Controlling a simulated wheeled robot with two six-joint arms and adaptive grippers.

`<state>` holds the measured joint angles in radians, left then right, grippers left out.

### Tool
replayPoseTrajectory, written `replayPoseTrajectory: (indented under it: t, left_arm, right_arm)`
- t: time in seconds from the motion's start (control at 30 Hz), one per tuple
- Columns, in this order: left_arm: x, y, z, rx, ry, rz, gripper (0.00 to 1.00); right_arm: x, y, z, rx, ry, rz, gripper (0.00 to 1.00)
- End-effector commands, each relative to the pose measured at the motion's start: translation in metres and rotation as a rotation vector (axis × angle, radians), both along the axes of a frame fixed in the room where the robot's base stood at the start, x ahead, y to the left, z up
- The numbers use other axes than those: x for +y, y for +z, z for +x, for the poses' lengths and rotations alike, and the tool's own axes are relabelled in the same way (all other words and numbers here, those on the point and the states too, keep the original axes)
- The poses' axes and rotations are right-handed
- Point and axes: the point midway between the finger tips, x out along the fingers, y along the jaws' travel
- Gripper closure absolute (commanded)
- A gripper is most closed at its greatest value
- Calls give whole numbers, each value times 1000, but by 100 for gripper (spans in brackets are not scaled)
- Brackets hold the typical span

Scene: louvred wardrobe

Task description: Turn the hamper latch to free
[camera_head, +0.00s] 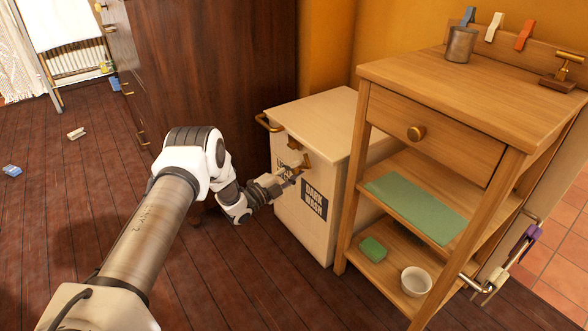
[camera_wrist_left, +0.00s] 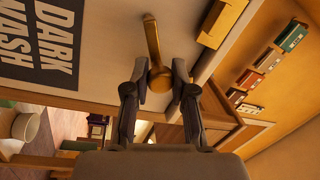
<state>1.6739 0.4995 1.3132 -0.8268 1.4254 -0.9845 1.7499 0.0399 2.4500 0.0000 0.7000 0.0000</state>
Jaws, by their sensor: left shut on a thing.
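The hamper (camera_head: 318,118) is a pale box with a lid, standing between the dark wardrobe and the wooden stand. A black DARK WASH label (camera_head: 314,200) is on its front. The brass latch shows in the left wrist view as a lever (camera_wrist_left: 153,42) with a rounded end, lying between my fingers. A brass block (camera_wrist_left: 222,22) sits beside it at the lid edge. My left gripper (camera_head: 291,174) is at the upper front of the hamper, shut on the latch. The gripper also shows in the left wrist view (camera_wrist_left: 160,77). In the head view my fingers partly cover the latch. My right gripper is not in view.
A wooden stand (camera_head: 450,85) with a drawer and shelves stands close on the right. A dark wardrobe (camera_head: 220,70) stands behind my left arm. The floor at the left is mostly clear.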

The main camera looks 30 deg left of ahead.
Motion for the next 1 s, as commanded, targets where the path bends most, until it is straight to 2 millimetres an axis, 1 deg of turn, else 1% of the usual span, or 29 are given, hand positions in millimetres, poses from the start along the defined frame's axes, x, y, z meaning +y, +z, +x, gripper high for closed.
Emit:
replayPoseTrajectory:
  t: [0.4,0.43,0.5,0.83,0.93,1.0]
  left_arm:
    - [0,1,1,-6,0,10,100]
    - [0,1,1,-6,0,9,72]
    - [0,1,1,-6,0,9,49]
    - [1,0,-1,-3,0,8,49]
    - [5,-2,-11,-1,2,8,49]
    - [9,-4,-23,-1,4,6,49]
  right_arm:
    - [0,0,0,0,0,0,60]
    - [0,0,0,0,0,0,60]
    - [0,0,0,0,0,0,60]
    - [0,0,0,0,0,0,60]
    - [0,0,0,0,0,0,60]
    - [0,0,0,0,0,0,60]
